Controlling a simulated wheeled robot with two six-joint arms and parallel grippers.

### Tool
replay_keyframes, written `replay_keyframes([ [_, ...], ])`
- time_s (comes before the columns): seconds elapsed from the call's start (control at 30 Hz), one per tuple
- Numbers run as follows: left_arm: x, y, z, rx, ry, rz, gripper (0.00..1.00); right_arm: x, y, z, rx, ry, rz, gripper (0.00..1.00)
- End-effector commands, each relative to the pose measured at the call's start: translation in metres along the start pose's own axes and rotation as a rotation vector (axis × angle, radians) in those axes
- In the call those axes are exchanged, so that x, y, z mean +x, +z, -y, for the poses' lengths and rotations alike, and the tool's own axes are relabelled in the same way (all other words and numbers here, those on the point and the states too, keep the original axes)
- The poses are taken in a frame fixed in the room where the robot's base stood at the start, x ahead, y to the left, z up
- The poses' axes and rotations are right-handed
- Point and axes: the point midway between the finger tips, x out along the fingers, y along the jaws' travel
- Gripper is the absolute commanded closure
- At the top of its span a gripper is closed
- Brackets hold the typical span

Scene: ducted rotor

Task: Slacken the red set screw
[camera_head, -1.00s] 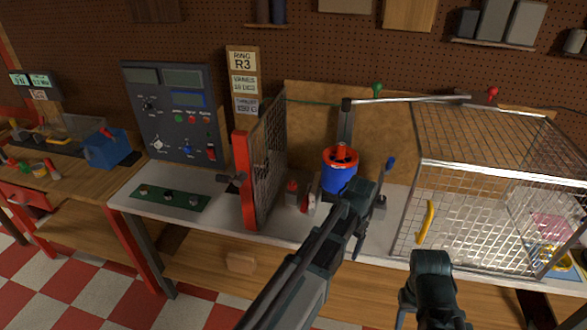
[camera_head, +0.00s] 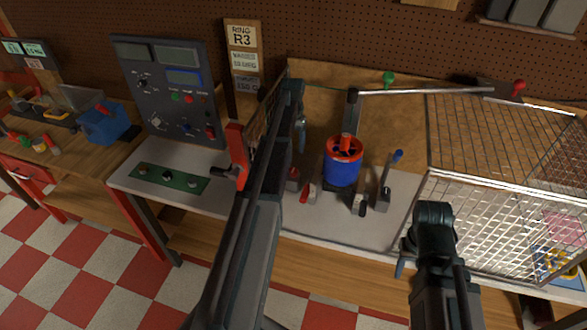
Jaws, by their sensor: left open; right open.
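The ducted rotor, a blue drum (camera_head: 341,173) with a red ring and hub on top, stands upright on the white bench. Small red parts (camera_head: 293,178) and (camera_head: 305,194) lie at its left foot; I cannot tell whether either is the red set screw. My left gripper (camera_head: 300,112) is open and empty, up and left of the rotor, in front of the mesh screen (camera_head: 259,122). My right gripper (camera_head: 420,245) is open at the front, right of the rotor, before the wire cage; its fingers are hard to make out.
A blue-tipped lever (camera_head: 390,172) stands right of the rotor. The wire cage (camera_head: 480,215) fills the right side. A red post (camera_head: 237,155) carries the mesh screen, and a control panel (camera_head: 170,95) stands at left. My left arm hides part of the bench.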

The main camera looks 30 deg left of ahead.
Motion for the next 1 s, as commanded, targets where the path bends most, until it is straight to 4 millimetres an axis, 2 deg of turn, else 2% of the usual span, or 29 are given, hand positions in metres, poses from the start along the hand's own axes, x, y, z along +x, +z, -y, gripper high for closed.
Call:
replay_keyframes([
  [1.0, 0.129, 0.0, -0.001, 0.0, 0.0, 0.0, 0.27, 0.128, -0.008, 0.012, -0.013, 0.003, -0.001, 0.5],
])
